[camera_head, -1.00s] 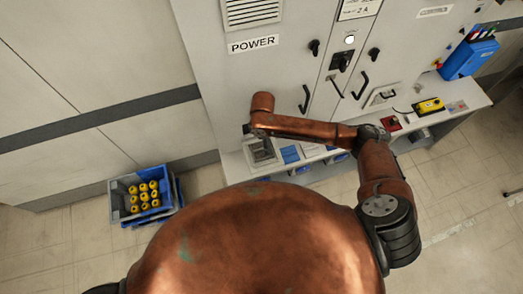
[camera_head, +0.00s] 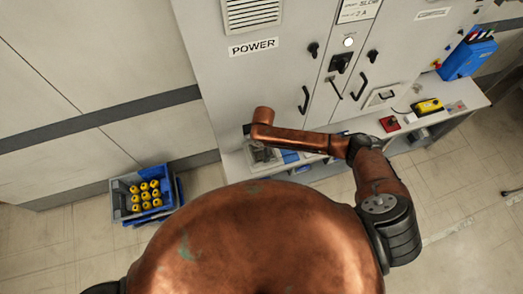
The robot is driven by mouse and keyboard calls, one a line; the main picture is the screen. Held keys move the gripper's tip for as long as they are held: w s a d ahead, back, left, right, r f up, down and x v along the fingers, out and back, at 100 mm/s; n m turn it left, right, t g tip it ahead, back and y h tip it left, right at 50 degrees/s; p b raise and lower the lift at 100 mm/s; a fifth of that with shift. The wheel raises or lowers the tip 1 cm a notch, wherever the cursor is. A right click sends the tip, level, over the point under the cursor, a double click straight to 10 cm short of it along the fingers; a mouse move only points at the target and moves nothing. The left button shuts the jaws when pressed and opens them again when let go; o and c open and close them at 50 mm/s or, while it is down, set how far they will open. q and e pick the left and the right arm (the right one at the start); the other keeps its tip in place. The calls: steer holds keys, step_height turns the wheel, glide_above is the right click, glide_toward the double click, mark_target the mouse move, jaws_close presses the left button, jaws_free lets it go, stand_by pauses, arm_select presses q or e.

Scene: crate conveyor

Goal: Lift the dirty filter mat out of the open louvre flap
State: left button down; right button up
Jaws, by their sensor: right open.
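A louvred grille (camera_head: 251,12) shows at the top of the grey cabinet, above the POWER label. From here I cannot tell whether its flap is open, and I make out no filter mat. My right arm reaches left across the cabinet front. My right gripper (camera_head: 247,129) shows only as a small dark part at the arm's far left end, well below the grille and close to the cabinet. It is open, and I see nothing held. My left gripper is out of view.
A cabinet ledge (camera_head: 440,122) carries a grey tray (camera_head: 264,156), a red box (camera_head: 390,123) and a yellow device (camera_head: 428,106). A blue holder (camera_head: 470,57) hangs at the right. A crate (camera_head: 118,205) of yellow-topped items stands on the floor at left.

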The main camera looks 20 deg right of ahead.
steer(key=shift+s, duration=0.1)
steer(key=c, duration=1)
steer(key=shift+f, duration=0.1)
steer(key=c, duration=0.6)
